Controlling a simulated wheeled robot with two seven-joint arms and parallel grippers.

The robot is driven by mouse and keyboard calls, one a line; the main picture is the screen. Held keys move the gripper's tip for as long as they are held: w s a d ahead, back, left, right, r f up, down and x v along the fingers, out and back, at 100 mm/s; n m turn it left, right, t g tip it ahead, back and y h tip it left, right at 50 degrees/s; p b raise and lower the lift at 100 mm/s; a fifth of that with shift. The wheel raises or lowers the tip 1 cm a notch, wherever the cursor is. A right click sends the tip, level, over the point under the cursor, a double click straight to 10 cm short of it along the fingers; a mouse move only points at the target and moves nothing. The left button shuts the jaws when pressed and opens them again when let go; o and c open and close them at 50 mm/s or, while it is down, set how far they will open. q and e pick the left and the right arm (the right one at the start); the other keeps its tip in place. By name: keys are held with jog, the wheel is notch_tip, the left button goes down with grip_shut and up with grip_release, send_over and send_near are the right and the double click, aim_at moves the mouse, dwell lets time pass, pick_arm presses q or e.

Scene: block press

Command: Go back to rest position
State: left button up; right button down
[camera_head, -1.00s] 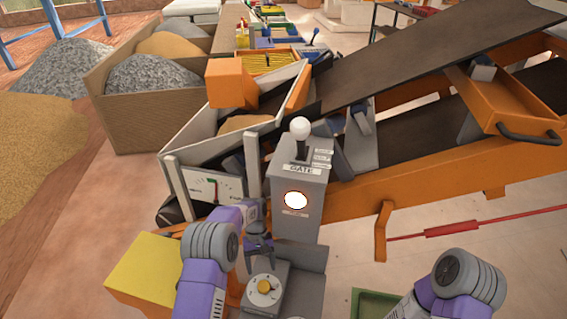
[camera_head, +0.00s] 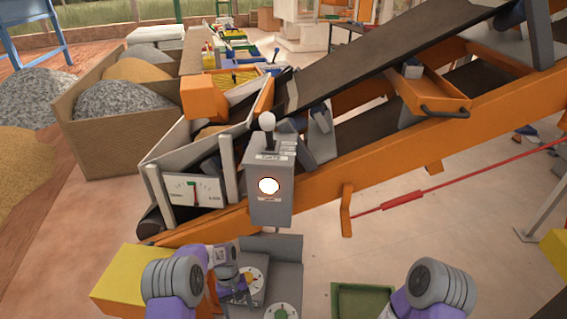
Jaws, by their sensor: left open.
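My left gripper (camera_head: 236,297) is open and empty at the bottom left of centre. It is low, in front of a grey control box with a yellow-centred dial (camera_head: 253,279), and partly overlaps it; contact cannot be told. The grey gate box (camera_head: 270,188) stands behind it with a white-knobbed lever (camera_head: 267,122) upright and a lit round white lamp (camera_head: 268,186). My right arm shows at the bottom right, but its gripper is out of the picture.
A hopper with a gauge (camera_head: 194,190) stands left of the gate box. An orange-framed conveyor (camera_head: 400,160) rises to the right. A yellow block (camera_head: 128,278) is left of my left arm. A green tray (camera_head: 362,300) lies between my arms. Open floor is at the right.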

pick_arm(q)
jog(key=s+d+f+t+h, duration=0.1)
jog(key=s+d+f+t, duration=0.1)
jog(key=s+f, duration=0.55)
jog(key=s+d+r+m+t+h, duration=0.1)
jog(key=s+d+r+t, duration=0.1)
jog(key=s, duration=1.3)
jog(key=shift+d+r, duration=0.4)
jog(key=shift+d, duration=0.1)
jog(key=shift+o, duration=0.4)
